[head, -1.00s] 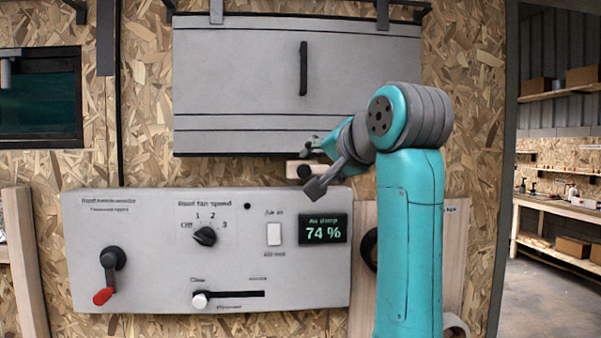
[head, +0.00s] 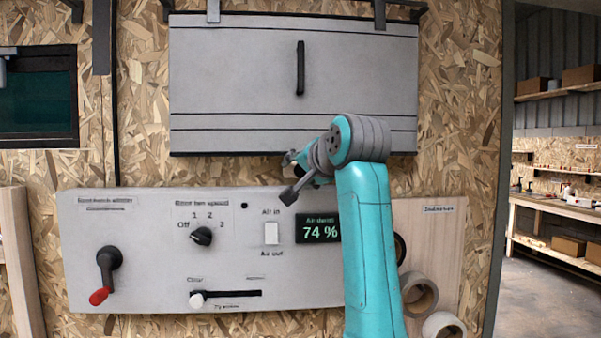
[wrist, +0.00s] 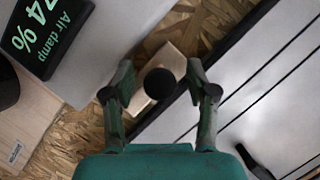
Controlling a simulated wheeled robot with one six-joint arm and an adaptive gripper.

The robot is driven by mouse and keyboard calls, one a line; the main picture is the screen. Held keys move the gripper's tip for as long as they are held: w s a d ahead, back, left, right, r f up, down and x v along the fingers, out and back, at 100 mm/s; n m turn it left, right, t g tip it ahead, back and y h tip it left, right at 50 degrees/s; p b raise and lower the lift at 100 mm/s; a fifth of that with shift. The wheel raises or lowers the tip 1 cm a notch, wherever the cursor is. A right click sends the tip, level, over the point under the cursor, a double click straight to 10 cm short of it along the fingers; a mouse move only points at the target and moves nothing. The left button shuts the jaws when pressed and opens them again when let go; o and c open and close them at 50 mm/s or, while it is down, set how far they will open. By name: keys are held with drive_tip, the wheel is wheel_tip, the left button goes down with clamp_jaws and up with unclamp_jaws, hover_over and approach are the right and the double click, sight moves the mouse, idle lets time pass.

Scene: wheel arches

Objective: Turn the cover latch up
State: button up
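The grey cover (head: 235,75) hangs shut on the chipboard wall, with a vertical black handle (head: 300,68). Its latch looks to be the pale wooden piece (wrist: 139,101) with a round dark knob (wrist: 159,83), at the cover's lower edge in the wrist view. My gripper hides the latch in the head view. My gripper (wrist: 158,70) is open, with one finger on each side of the knob and a visible gap to both. How deep the fingertips reach around it, I cannot tell. In the head view, my gripper (head: 291,159) is just below the cover's bottom edge.
Close below is the grey control panel (head: 150,260) with a red-tipped lever (head: 102,294), a dial (head: 202,236), a slider (head: 197,300) and a lit display (head: 318,229). Rolls of tape (head: 418,295) hang on a wooden board (head: 440,235) at right.

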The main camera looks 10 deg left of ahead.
clamp_jaws()
drive_tip(key=shift+n, duration=0.3)
drive_tip(key=n+h, duration=0.2)
drive_tip(key=shift+n, duration=0.4)
drive_tip(key=n+h, duration=0.2)
drive_tip(key=n, duration=0.1)
drive_tip(key=shift+d+t, duration=0.1)
drive_tip(key=shift+t, duration=0.2)
drive_tip(key=n+h, duration=0.2)
drive_tip(key=n, duration=0.1)
drive_tip(key=shift+r+t, duration=0.1)
drive_tip(key=shift+t, duration=0.2)
drive_tip(key=n+t+h, duration=0.1)
drive_tip(key=n, duration=0.1)
drive_tip(key=shift+d+r+n+h, duration=0.1)
drive_tip(key=shift+n+h, duration=0.3)
